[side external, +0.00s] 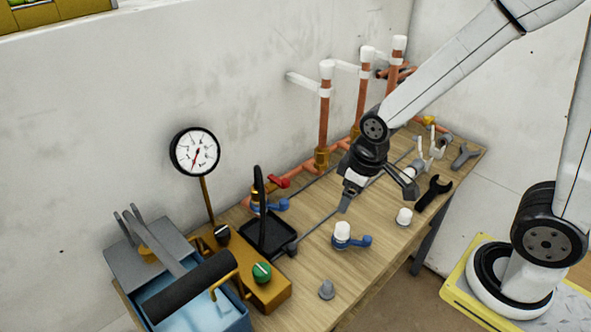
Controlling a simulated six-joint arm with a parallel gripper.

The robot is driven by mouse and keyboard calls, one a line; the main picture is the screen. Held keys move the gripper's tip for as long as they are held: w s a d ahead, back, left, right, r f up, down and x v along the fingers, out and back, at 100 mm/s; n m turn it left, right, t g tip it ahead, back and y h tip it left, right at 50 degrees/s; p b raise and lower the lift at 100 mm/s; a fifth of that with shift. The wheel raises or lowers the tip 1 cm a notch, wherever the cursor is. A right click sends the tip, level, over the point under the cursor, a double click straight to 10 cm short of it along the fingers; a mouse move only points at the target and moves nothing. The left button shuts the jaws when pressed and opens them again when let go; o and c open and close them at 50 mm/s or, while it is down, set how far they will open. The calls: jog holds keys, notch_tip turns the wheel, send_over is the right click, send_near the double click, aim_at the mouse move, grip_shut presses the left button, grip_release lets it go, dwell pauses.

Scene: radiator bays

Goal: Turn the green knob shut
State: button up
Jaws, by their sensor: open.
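The green knob (262,271) sits on the near face of a brass-coloured block (275,293) at the front left of the bench. A pale mark shows on the knob, but its exact setting is too small to tell. My gripper (378,198) is open and empty, above the middle of the bench. It is to the right of the green knob and farther back, well apart from it. One finger points down and the other spreads to the right.
A gauge (195,152) on a stem and a black-handled tool (190,290) over a blue bin stand near the knob. A black tray (272,238), blue-handled valve (345,238) and grey knob (327,290) are nearby. Copper pipes (323,120) line the wall. Wrenches (433,192) lie right.

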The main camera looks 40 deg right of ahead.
jog(key=w+a+f+n+g, duration=0.1)
jog(key=w+a+n, duration=0.4)
jog(key=a+n, duration=0.3)
jog(key=n+g, duration=0.2)
jog(key=n, duration=0.7)
send_over(261, 268)
notch_tip(261, 268, down, 3)
jog(key=shift+w+f, duration=0.1)
jog(key=shift+f, duration=0.05)
jog(key=shift+f, duration=3.9)
grip_shut()
